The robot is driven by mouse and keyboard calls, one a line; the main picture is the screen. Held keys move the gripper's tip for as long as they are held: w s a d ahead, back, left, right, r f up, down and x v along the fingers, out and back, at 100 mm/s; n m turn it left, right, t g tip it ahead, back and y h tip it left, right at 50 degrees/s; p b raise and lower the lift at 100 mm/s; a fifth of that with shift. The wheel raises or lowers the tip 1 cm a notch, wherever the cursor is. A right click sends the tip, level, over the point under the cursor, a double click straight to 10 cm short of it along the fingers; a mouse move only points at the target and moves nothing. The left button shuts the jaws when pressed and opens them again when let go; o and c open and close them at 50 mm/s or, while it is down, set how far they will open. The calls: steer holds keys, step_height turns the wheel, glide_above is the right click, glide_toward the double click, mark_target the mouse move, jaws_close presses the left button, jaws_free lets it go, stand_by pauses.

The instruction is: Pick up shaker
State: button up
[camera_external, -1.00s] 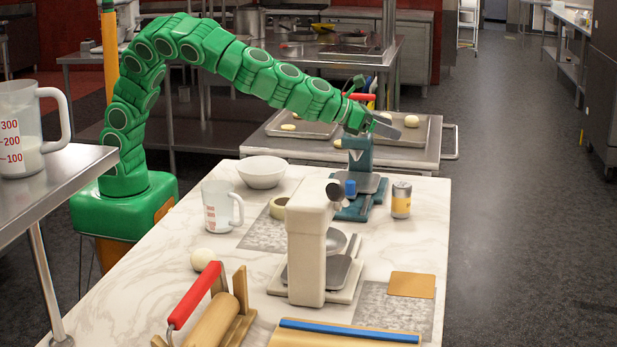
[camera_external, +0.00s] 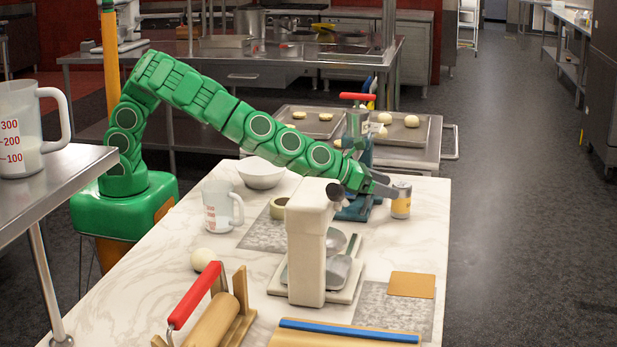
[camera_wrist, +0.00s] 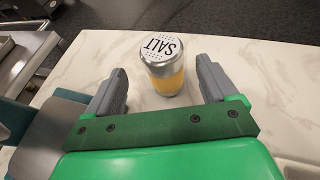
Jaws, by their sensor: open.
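The shaker (camera_external: 401,200) is a small cylinder with a yellow body and a silver top, standing upright near the right edge of the marble table (camera_external: 190,290). In the wrist view the shaker (camera_wrist: 162,68) shows "SALT" on its pierced lid. My gripper (camera_external: 388,186) is low, just left of the shaker in the external view. In the wrist view my gripper (camera_wrist: 160,85) is open, with one grey finger on each side of the shaker's lower part. No contact with the shaker is visible.
A teal scale (camera_external: 355,210) stands beside the shaker, under my arm. A white bowl (camera_external: 262,175) and a measuring cup (camera_external: 221,205) stand left. Marble beyond the shaker is bare.

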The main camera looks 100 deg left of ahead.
mark_target(409, 193)
steer(key=shift+x, duration=3)
steer(key=shift+w+a+f, duration=0.1)
steer(key=shift+w+f, duration=0.2)
steer(key=shift+w, duration=0.4)
steer(key=c, duration=1.2)
steer(key=shift+o, duration=0.2)
steer(key=shift+r, duration=0.1)
